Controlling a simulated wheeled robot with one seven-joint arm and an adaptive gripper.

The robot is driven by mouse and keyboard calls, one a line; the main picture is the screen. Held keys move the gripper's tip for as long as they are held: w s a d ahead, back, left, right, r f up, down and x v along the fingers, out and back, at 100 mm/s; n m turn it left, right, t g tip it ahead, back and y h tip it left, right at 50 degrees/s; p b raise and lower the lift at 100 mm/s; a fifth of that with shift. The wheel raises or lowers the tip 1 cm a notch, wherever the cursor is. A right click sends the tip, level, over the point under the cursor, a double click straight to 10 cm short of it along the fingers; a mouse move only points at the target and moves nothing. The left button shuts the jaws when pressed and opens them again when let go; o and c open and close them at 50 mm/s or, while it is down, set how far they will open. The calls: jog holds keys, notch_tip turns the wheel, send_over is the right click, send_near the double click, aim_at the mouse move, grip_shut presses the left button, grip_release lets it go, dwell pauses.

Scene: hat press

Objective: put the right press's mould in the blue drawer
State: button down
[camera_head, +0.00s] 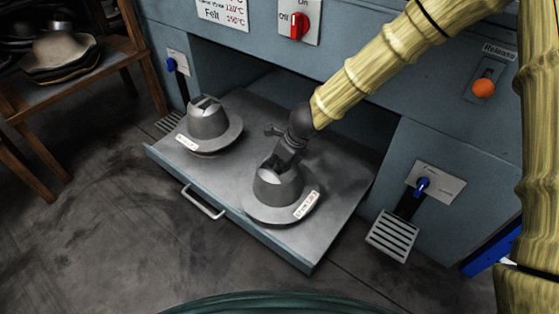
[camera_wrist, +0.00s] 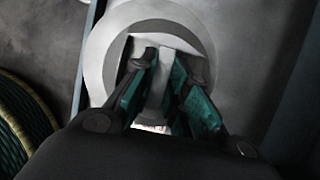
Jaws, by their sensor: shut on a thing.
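A grey hat-shaped mould (camera_head: 276,188) with a wide brim and a pale label is at the right of the open blue-grey drawer (camera_head: 240,229). My gripper (camera_head: 285,162) is shut on the raised grip at its top. The mould is upright; I cannot tell whether its brim touches the drawer floor. In the wrist view, the fingertips (camera_wrist: 168,64) hold the pale grip from both sides, with the round mould (camera_wrist: 97,58) below. A second, similar mould (camera_head: 208,124) stands in the drawer's left part, apart from the first.
The drawer has a front handle (camera_head: 203,203). The blue-grey press housing (camera_head: 350,85) stands behind, with a red switch (camera_head: 297,25) and orange knob (camera_head: 483,88). Pedals (camera_head: 392,236) flank the drawer. A wooden rack with hats (camera_head: 59,50) is at left. A bright blue piece (camera_head: 492,248) shows at right.

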dwell(0.3)
jog(key=c, duration=1.4)
grip_release()
jog(key=shift+r, duration=0.1)
jog(key=shift+p+v, duration=3.55)
jog(key=shift+v, duration=2.45)
